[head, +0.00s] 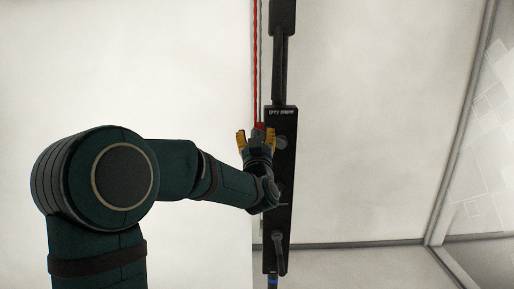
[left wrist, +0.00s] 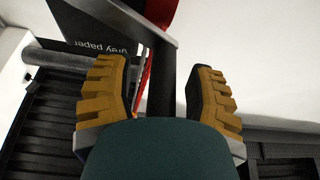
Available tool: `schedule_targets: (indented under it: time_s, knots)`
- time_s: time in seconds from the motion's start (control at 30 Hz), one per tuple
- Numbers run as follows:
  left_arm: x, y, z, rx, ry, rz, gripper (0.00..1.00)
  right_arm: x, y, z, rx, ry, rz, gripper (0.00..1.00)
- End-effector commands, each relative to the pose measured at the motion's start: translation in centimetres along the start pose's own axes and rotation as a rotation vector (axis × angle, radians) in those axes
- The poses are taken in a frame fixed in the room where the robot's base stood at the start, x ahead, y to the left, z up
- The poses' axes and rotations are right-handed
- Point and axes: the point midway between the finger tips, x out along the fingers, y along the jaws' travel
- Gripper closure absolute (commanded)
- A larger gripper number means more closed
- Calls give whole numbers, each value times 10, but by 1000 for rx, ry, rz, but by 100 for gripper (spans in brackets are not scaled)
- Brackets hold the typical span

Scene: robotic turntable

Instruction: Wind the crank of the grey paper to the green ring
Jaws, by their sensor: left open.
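A black upright panel (head: 281,225) labelled "grey paper" stands near the middle of the head view; the label plate (left wrist: 100,45) also shows in the left wrist view. My left gripper (head: 256,138) has yellow fingertips and is open at the panel's left edge, just below the label. A red part (head: 259,126) shows between or behind its fingertips. In the left wrist view a dark bar (left wrist: 162,75) stands between the open fingers; I cannot tell whether they touch it. I cannot make out which part is the crank, nor a green ring. My right gripper is out of view.
A twisted red cord (head: 256,60) runs up beside the panel. A dark post (head: 281,55) rises above it. A small dark handle (head: 279,245) sits low on the panel. Pale wall fills both sides, with a grey frame (head: 460,130) at the right.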

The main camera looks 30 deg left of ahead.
Motion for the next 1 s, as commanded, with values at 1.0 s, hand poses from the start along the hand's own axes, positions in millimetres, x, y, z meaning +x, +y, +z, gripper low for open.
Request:
schedule_targets:
  time_s: [1.0]
  knots:
    - [-114,2,-1,-2,3,3,46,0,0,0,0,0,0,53]
